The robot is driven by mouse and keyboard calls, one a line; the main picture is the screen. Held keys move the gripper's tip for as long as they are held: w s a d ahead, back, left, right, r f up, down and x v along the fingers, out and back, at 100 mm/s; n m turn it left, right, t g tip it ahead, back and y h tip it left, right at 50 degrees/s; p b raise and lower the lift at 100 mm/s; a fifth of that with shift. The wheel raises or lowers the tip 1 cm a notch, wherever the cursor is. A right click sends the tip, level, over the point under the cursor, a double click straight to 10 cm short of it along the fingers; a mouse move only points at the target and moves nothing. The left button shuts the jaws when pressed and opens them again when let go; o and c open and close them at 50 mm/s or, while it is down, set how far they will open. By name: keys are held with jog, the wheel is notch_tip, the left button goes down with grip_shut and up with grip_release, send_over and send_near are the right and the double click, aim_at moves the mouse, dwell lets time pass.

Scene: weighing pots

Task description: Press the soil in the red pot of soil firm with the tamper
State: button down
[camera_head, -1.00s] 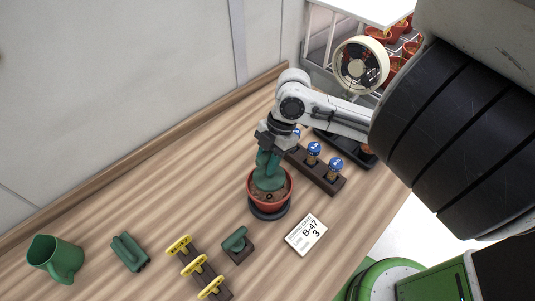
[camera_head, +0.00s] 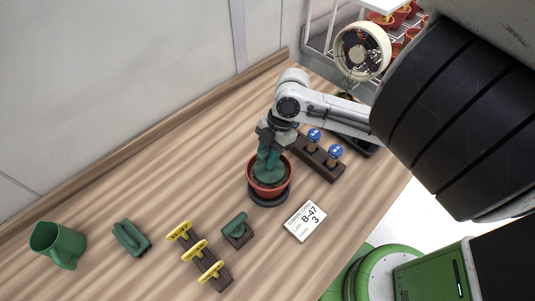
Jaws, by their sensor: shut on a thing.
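The red pot of soil (camera_head: 271,192) stands on a dark round base (camera_head: 269,201) on the wooden bench. Brown soil shows around the edge inside its rim. My gripper (camera_head: 268,150) is above the pot, shut on the green tamper (camera_head: 268,168). The tamper is upright, with its wide lower end inside the pot's rim, at or close to the soil. The exact contact between tamper and soil is hidden.
A white card marked B-47 (camera_head: 305,221) lies right of the pot. A dark rack with blue-topped items (camera_head: 319,167) stands behind it. A green block (camera_head: 237,230), yellow-tagged rack (camera_head: 202,257), green holder (camera_head: 131,238) and green jug (camera_head: 59,245) are front left. The bench left of the pot is clear.

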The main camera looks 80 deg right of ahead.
aim_at(264, 150)
jog(key=shift+f, duration=0.75)
dwell(1.8)
jog(key=shift+r, duration=3.95)
